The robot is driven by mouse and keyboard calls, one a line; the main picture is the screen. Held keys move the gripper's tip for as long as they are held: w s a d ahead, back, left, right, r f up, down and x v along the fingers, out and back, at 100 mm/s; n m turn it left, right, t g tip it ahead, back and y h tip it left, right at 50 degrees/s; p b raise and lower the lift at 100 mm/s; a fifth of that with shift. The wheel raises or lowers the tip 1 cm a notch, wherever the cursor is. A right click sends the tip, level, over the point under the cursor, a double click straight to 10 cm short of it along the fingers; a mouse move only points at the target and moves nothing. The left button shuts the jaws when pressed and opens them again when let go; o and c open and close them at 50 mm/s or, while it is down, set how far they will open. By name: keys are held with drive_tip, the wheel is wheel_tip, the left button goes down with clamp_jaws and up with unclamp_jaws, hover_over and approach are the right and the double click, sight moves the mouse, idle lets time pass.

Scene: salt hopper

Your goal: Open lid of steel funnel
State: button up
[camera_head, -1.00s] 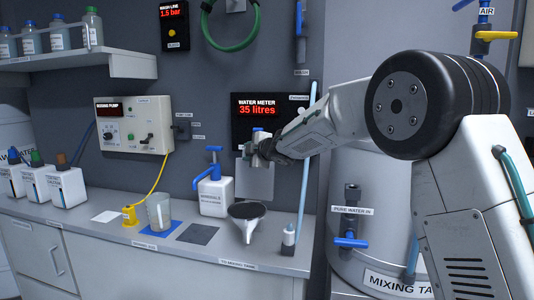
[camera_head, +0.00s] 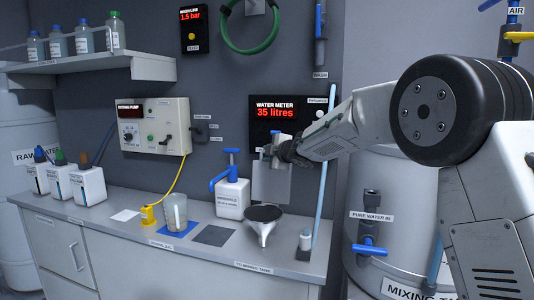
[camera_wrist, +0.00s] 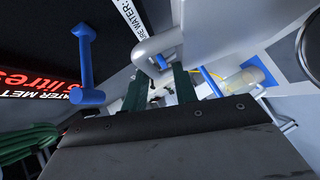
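The steel funnel (camera_head: 262,232) stands at the front of the counter, right of centre in the head view. A dark round lid (camera_head: 265,213) covers its top and looks shut. My gripper (camera_head: 275,153) is in the air above and behind the funnel in the picture, in front of the wall below the water meter, clear of the lid. In the wrist view my gripper (camera_wrist: 159,88) shows two dark green fingers apart, with nothing held between them. I cannot make out the funnel for certain in the wrist view.
Left of the funnel are a dark mat (camera_head: 212,235), a white pump bottle (camera_head: 231,193) and a glass beaker (camera_head: 174,212). The mixing tank (camera_head: 395,240) stands at the right.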

drive_tip(key=shift+d+f, duration=0.1)
drive_tip(key=shift+f, duration=0.5)
drive_tip(key=r+v, duration=0.1)
drive_tip(key=v, duration=0.7)
drive_tip(key=shift+w+r, duration=0.1)
drive_tip(key=s+d+m+g+h, duration=0.3)
drive_tip(key=s+d+m+h, duration=0.7)
drive_tip(key=s+d, duration=0.85)
drive_tip(key=s+f+m+g+y, duration=0.1)
drive_tip(key=s+f+m+g, duration=0.2)
drive_tip(key=s, duration=0.9)
drive_tip(key=s+f+m+g+y, duration=0.1)
drive_tip(key=s+f+m+g, duration=0.2)
drive_tip(key=s, duration=0.9)
drive_tip(key=s+f+m+g+y, duration=0.1)
drive_tip(key=s+f+m+g, duration=0.2)
drive_tip(key=s, duration=0.9)
wheel_tip(320, 180, down, 3)
drive_tip(key=shift+f+m, duration=0.15)
drive_tip(key=shift+m, duration=0.45)
